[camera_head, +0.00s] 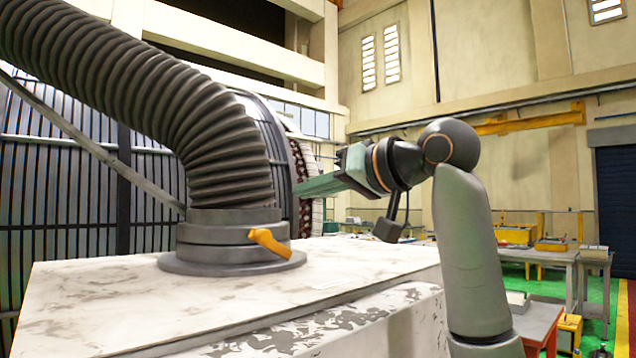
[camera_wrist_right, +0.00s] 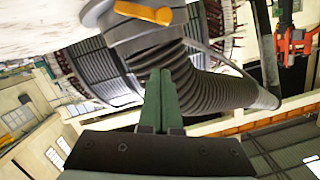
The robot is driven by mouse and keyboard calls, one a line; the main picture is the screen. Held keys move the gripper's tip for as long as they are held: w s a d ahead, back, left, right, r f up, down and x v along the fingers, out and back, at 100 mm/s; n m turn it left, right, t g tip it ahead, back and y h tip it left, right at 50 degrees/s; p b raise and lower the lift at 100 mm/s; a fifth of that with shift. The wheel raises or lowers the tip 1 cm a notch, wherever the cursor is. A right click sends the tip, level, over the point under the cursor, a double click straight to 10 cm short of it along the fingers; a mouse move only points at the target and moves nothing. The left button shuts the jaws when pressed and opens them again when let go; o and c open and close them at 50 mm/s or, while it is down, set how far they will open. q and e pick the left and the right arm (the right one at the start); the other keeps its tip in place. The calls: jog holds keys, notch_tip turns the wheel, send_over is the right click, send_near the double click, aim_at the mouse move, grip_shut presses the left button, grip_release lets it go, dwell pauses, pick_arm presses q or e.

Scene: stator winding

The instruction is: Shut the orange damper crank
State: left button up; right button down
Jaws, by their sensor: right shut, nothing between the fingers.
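The orange damper crank (camera_head: 269,242) sits on the front of the grey collar (camera_head: 220,243) at the foot of a ribbed black duct (camera_head: 150,95). It slants down to the right. It also shows at the top of the right wrist view (camera_wrist_right: 143,12). My right gripper (camera_head: 298,190) reaches in from the right, behind and above the crank, its green fingers pointing left toward the duct. In the right wrist view its fingers (camera_wrist_right: 160,75) are together with nothing between them, apart from the crank. Whether the fingertips touch the duct I cannot tell. My left gripper is not in view.
The collar stands on a worn white cabinet top (camera_head: 90,300). A large ribbed stator (camera_head: 60,160) rises behind it. Workbenches (camera_head: 565,258) stand at the right on a green floor. A red machine (camera_wrist_right: 293,45) shows in the right wrist view. The cabinet top right of the collar is clear.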

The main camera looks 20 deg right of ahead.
aim_at(269, 244)
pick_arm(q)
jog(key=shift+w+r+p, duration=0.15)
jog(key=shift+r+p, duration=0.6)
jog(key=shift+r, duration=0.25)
pick_arm(e)
jog(key=shift+w+a+f, duration=0.95)
jog(key=shift+w+f, duration=0.25)
jog(key=shift+w+a+f, duration=0.95)
jog(key=shift+w+f, duration=0.2)
jog(key=shift+w, duration=0.15)
